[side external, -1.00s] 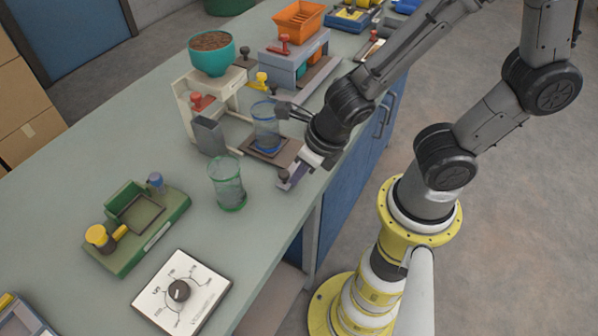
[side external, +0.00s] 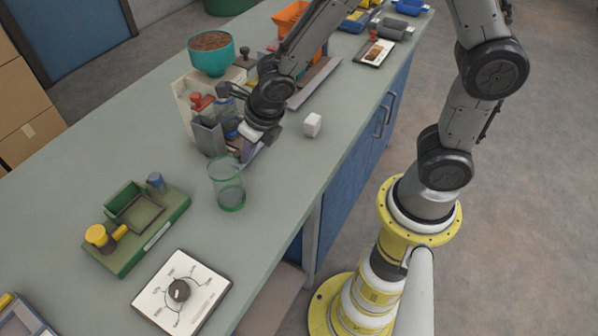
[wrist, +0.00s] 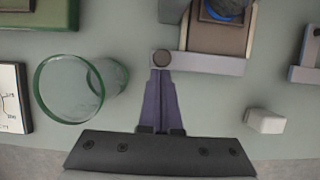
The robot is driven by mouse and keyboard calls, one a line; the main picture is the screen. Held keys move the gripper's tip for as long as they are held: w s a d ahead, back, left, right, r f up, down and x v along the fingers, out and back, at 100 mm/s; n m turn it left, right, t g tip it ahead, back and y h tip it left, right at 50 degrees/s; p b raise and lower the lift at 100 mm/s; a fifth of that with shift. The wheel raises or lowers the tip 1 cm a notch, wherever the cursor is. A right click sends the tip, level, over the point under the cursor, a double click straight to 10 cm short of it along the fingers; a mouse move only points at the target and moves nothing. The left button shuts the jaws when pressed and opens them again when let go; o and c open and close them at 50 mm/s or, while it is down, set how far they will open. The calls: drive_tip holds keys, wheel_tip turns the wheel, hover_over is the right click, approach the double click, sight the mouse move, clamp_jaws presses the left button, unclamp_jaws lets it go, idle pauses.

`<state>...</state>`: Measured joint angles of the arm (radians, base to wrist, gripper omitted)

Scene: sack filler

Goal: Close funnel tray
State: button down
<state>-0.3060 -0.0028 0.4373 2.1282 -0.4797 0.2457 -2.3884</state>
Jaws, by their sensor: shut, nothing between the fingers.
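The sack filler is a cream stand (side external: 182,97) topped by a teal bowl (side external: 211,66) of brown grains. In the wrist view, its tray shows a brown plate (wrist: 232,42), a pale front bar (wrist: 215,66) and a round dark knob (wrist: 161,58) at the bar's left end. A blue cup (wrist: 226,8) stands on the plate, cut off by the frame's top. My gripper (wrist: 161,72) is shut and empty, its tips at the knob; I cannot tell if they touch. In the side view my gripper (side external: 247,160) and wrist hide most of the tray.
A green-rimmed glass (side external: 228,187) stands just left of my gripper. A white cube (side external: 312,125) lies to its right. A grey block (side external: 208,136) stands beside the stand. A green fixture (side external: 150,222) and a dial panel (side external: 180,291) are nearer. The right front bench is clear.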

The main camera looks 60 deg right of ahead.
drive_tip(key=shift+w+r, duration=0.1)
drive_tip(key=shift+w, duration=0.15)
drive_tip(key=s, duration=0.4)
drive_tip(key=shift+s, duration=0.35)
drive_tip(key=s+d+r+m+t, duration=0.1)
drive_tip(key=s+d+r+m, duration=0.25)
drive_tip(key=r, duration=0.45)
drive_tip(key=s+d+r+m+t, duration=0.1)
drive_tip(key=s+d+r+m, duration=0.3)
drive_tip(key=r, duration=0.4)
drive_tip(key=s+m, duration=0.3)
drive_tip(key=m, duration=1.1)
drive_tip(key=s+d+m, duration=0.1)
drive_tip(key=s+m, duration=0.3)
drive_tip(key=m, duration=1)
drive_tip(key=shift+s+g, duration=0.15)
drive_tip(key=shift+g, duration=0.25)
